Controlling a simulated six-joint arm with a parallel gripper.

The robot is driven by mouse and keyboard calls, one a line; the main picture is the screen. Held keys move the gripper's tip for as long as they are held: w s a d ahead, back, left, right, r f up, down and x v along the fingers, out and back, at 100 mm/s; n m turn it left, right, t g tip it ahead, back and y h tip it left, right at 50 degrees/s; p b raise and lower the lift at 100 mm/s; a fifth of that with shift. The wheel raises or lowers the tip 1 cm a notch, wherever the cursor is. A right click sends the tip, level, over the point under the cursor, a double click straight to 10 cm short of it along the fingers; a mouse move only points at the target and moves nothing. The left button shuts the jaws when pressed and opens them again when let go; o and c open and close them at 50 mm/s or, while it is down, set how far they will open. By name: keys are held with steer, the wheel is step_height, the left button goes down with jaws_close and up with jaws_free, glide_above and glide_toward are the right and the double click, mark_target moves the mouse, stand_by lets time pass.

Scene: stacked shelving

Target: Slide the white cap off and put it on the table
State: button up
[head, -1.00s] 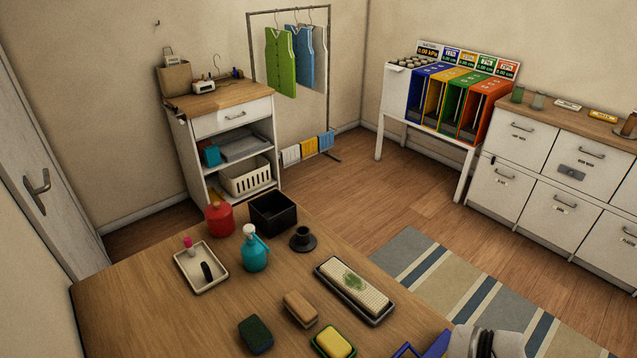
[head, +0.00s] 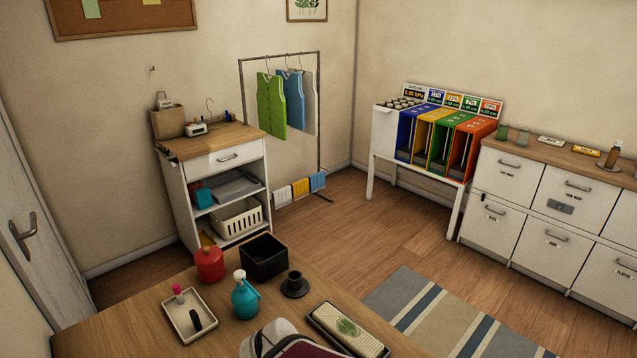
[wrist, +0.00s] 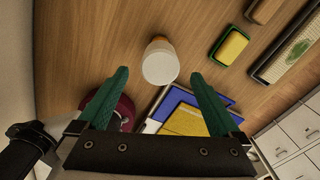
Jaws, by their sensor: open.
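The white cap (wrist: 160,68) shows from above in the wrist view as a round white top. Below it is a paler, slightly yellowish part of what looks like its container (wrist: 160,42), on the wooden table (wrist: 85,45). My gripper (wrist: 160,73) is open, with its two green fingers spread to the left and right of the cap in the picture. No contact shows; I cannot tell the height between the fingertips and the cap.
Near the cap lie a blue and yellow item (wrist: 185,120), a dark red round thing (wrist: 124,112) behind the left finger, and a yellow sponge in a green holder (wrist: 230,46). A teal bottle (head: 245,298) and black bin (head: 264,258) stand farther back.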

step_height(320, 180, down, 6)
steer(key=shift+f, duration=0.2)
steer(key=c, duration=1.3)
